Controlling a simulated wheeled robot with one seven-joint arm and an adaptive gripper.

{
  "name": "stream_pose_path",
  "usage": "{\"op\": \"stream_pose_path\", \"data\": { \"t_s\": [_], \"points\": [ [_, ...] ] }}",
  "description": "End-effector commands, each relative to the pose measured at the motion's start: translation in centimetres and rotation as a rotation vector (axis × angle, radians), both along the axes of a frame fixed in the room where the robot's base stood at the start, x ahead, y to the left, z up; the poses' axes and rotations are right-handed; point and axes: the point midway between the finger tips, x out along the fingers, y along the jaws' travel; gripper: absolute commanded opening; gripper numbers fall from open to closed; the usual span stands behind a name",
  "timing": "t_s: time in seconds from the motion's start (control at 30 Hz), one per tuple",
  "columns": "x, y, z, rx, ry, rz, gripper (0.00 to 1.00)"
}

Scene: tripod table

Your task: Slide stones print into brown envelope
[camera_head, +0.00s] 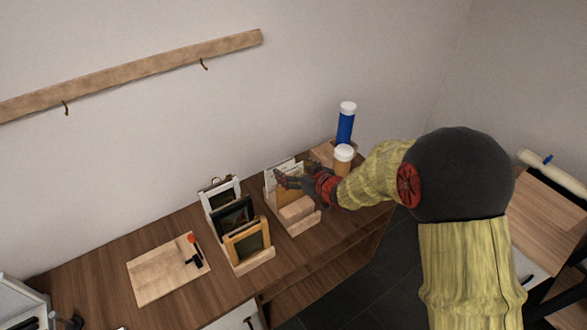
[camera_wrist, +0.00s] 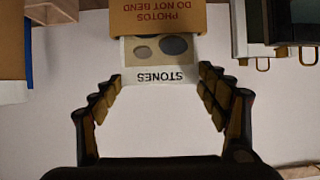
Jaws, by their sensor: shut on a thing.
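The stones print (camera_wrist: 160,76) is a pale card with dark stone shapes and the word STONES, upside down in the wrist view. My gripper (camera_wrist: 160,82) is shut on its side edges, one finger at each side. The brown envelope (camera_wrist: 158,16), marked PHOTOS DO NOT BEND, covers the far part of the print; the near strip with the word shows outside it. In the head view my gripper (camera_head: 282,179) is at the wooden holder (camera_head: 300,224), where the envelope (camera_head: 287,196) stands. My fingers partly hide the print there.
A rack of picture frames (camera_head: 247,246) stands close left of the holder. A blue bottle (camera_head: 346,124) and a lidded cup (camera_head: 343,160) stand to the right. A wooden board (camera_head: 160,272) with a small tool lies at the left. A hook rail (camera_head: 140,74) is on the wall.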

Motion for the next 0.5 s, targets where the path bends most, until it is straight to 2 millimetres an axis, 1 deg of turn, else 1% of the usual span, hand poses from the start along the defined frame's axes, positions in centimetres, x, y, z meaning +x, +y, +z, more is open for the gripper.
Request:
{"op": "stream_pose_path", "data": {
  "t_s": [0.1,0.5],
  "points": [
    [0.0,0.0,-0.7,0.000,0.000,0.000,0.55],
    [0.0,0.0,-2.2,0.001,0.000,0.000,0.55]
  ]
}}
